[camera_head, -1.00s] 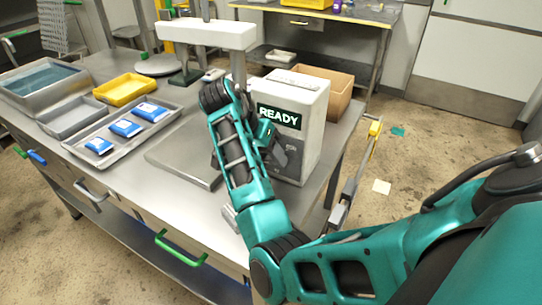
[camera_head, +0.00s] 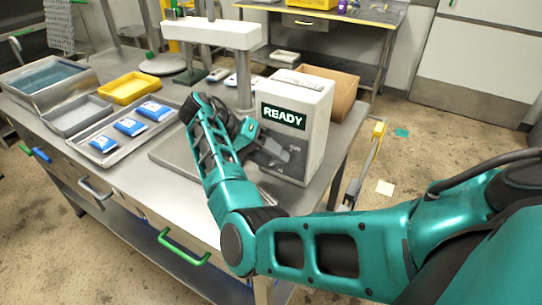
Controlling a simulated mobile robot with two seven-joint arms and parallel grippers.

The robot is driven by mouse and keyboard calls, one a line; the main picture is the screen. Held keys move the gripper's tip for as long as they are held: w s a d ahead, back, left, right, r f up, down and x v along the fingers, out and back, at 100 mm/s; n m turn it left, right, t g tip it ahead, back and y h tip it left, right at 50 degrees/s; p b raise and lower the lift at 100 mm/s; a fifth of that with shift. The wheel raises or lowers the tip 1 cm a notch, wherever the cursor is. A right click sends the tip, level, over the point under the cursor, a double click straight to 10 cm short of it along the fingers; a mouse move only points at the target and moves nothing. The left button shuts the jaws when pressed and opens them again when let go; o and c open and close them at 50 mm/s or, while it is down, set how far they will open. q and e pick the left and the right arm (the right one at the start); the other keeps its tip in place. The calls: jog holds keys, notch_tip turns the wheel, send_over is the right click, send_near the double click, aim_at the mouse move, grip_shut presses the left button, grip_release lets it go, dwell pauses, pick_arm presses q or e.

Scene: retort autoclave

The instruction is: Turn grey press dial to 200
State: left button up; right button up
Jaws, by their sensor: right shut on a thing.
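The white control box (camera_head: 312,125) of the press stands at the right end of the steel table and its display (camera_head: 283,117) reads READY. My right gripper (camera_head: 280,151) reaches the lower front of this box, below the display. It is shut on the grey dial there. The gripper largely hides the dial, so its pointer and setting cannot be read. Small printed marks show beside the gripper on the box front. The press has a white head (camera_head: 211,33) on a column. My left gripper is not in view.
A tray (camera_head: 97,150) with blue and white packs, a yellow bin (camera_head: 128,88), a grey bin (camera_head: 78,117) and a steel basin (camera_head: 30,83) stand on the left. A cardboard box (camera_head: 343,88) is behind the control box. The floor at the right is mostly clear.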

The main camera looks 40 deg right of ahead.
jog(key=o, duration=1.1)
jog(key=shift+c, duration=0.2)
jog(key=v, duration=1.2)
jog(key=shift+w+a+r, duration=0.15)
jog(key=shift+w+r, duration=0.1)
jog(key=shift+w, duration=0.05)
